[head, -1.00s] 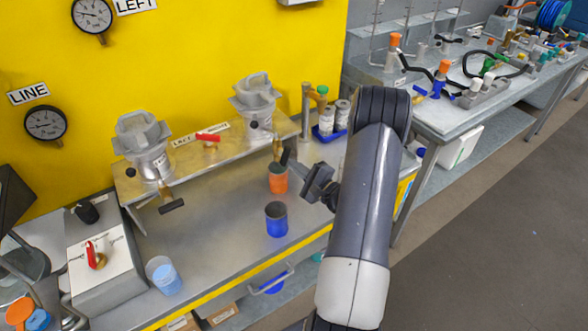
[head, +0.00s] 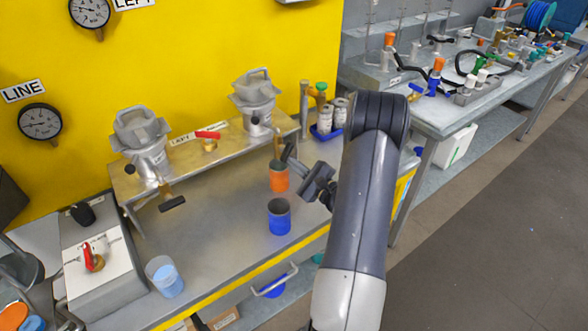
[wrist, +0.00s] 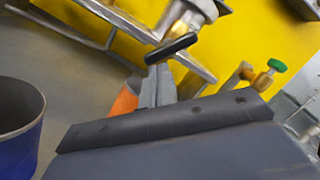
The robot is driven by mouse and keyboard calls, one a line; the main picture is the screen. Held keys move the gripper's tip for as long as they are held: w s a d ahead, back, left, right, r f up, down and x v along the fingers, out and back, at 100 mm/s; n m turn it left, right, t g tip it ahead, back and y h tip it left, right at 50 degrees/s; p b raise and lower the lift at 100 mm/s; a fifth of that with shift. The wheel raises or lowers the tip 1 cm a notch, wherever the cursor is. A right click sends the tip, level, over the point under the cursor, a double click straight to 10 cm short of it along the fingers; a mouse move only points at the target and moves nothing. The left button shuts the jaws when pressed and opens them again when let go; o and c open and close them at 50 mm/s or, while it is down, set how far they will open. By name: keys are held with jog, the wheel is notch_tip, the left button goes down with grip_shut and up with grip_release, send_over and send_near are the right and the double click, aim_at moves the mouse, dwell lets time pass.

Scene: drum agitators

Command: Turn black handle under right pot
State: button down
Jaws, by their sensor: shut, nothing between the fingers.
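The right pot (head: 254,98) is a grey metal vessel on the raised shelf. A brass valve (head: 278,146) shows below it. The black handle (head: 288,152) under it is a short dark bar beside my gripper's tip; in the wrist view the black handle (wrist: 170,48) lies slanted just past my fingertips. My gripper (head: 298,164) is shut and empty, pointing at the handle from the right. The closed grey fingers of my gripper (wrist: 160,72) show in the wrist view. I cannot tell whether they touch the handle.
An orange cup (head: 279,180) stands below the right valve, and a blue cup (head: 279,222) stands nearer. The left pot (head: 141,135) has its own black handle (head: 172,204). A red-handled valve (head: 208,137) sits between the pots. A blue tray with bottles (head: 327,132) is at the right.

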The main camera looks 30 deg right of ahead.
jog(key=m+b, duration=0.1)
jog(key=m, duration=0.1)
jog(key=a+m+h+b, duration=0.1)
jog(key=m+b, duration=0.1)
jog(key=shift+a+f+t, duration=0.15)
jog(key=shift+t, duration=0.25)
jog(key=shift+a+r+b, duration=0.35)
jog(key=shift+a+b, duration=0.35)
jog(key=shift+b, duration=1.85)
dwell(0.6)
